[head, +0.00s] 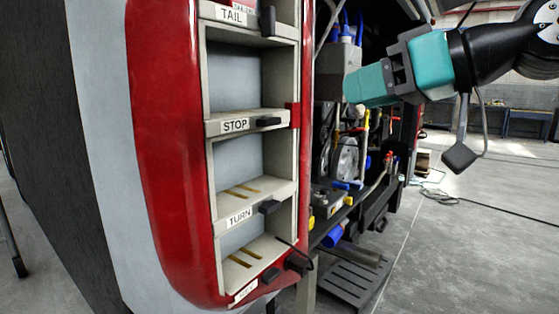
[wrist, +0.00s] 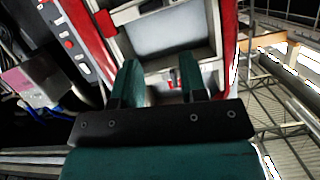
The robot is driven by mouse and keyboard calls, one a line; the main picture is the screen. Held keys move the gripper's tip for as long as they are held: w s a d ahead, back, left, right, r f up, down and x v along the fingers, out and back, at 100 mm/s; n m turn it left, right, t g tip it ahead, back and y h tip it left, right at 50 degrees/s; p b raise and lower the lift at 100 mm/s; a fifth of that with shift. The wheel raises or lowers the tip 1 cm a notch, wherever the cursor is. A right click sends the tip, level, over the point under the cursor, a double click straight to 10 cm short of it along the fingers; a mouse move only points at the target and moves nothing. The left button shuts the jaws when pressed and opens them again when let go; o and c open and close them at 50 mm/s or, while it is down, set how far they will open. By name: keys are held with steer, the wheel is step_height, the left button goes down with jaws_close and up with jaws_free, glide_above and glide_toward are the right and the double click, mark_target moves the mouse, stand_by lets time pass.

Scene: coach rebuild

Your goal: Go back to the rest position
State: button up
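My gripper (head: 362,86) is in the upper right of the head view, raised in front of the open side bay and to the right of the red lamp housing. Its teal fingers point left. In the wrist view my gripper (wrist: 159,62) shows two teal fingers spread apart with nothing between them. Beyond them is a red-framed grey recess (wrist: 170,38), apart from the fingertips as far as I can tell. The head view shows the red lamp housing (head: 165,130) with grey shelves labelled TAIL, STOP and TURN; the lowest label is too oblique to read.
The open bay holds pipes, hoses and a dark slatted step (head: 352,278) low down. A cable (head: 470,203) lies on the concrete floor (head: 470,260), which is otherwise clear at right. A blue bench (head: 527,122) stands far back.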

steer(key=s+d+f+m+g+h, duration=0.1)
steer(key=s+f+g+h, duration=0.15)
steer(key=s+f, duration=0.45)
steer(key=s+d+f+g+h, duration=0.1)
steer(key=s+f+g+h, duration=0.2)
steer(key=f, duration=0.7)
steer(key=s+d+f+m+g+h, duration=0.1)
steer(key=s+f+g+h, duration=0.15)
steer(key=s+f, duration=0.5)
step_height(320, 180, up, 13)
steer(key=w+p, duration=0.1)
steer(key=p, duration=1.3)
steer(key=shift+a+r+g+y, duration=0.15)
steer(key=shift+r+g+y, duration=0.05)
steer(key=shift+g+y, duration=0.2)
steer(key=shift+a, duration=0.1)
